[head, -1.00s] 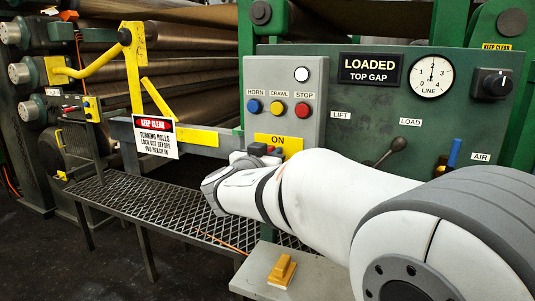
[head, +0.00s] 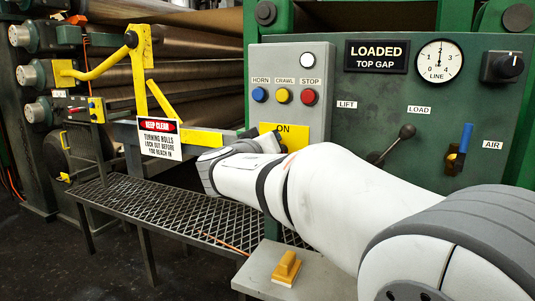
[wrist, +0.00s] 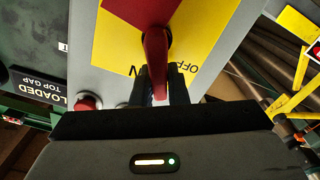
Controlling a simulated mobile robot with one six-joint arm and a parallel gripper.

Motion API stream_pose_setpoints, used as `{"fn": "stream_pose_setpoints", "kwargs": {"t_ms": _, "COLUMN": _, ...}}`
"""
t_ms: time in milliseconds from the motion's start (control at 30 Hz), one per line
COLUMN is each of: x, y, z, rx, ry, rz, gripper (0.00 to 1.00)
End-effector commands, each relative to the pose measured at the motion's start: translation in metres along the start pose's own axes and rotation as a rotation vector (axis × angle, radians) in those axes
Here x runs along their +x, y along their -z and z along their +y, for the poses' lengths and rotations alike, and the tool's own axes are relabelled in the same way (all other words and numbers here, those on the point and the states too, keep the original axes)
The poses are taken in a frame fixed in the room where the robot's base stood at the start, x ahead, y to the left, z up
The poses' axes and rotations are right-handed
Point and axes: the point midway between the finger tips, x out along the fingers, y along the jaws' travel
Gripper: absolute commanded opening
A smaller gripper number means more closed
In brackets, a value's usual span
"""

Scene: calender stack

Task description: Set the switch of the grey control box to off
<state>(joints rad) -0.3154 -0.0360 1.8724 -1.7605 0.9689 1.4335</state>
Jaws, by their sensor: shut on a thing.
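The grey control box (head: 318,108) carries horn, crawl and stop buttons and a yellow switch plate (head: 299,132) marked ON. My arm covers the lower part of that plate in the head view. In the wrist view the red switch handle (wrist: 155,48) lies between the dark fingers of my gripper (wrist: 158,84), which are shut on it. The plate (wrist: 115,48) shows part of OFF to the right of the handle and an N to its left. I cannot tell which setting the handle is at. My gripper (head: 268,139) also shows at the plate in the head view.
A green panel (head: 440,110) with levers and a gauge (head: 438,61) stands right of the box. A yellow-handled block (head: 286,268) sits on a grey ledge below. A keep-clear sign (head: 160,138), yellow guard arm (head: 104,61) and large rolls are at left.

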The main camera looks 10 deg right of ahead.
Motion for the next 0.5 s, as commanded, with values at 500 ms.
{"fn": "stream_pose_setpoints", "kwargs": {"t_ms": 500, "x": 0.001, "y": -0.008, "z": -0.018, "rx": -0.491, "ry": -0.001, "rz": -0.004, "gripper": 0.00}}
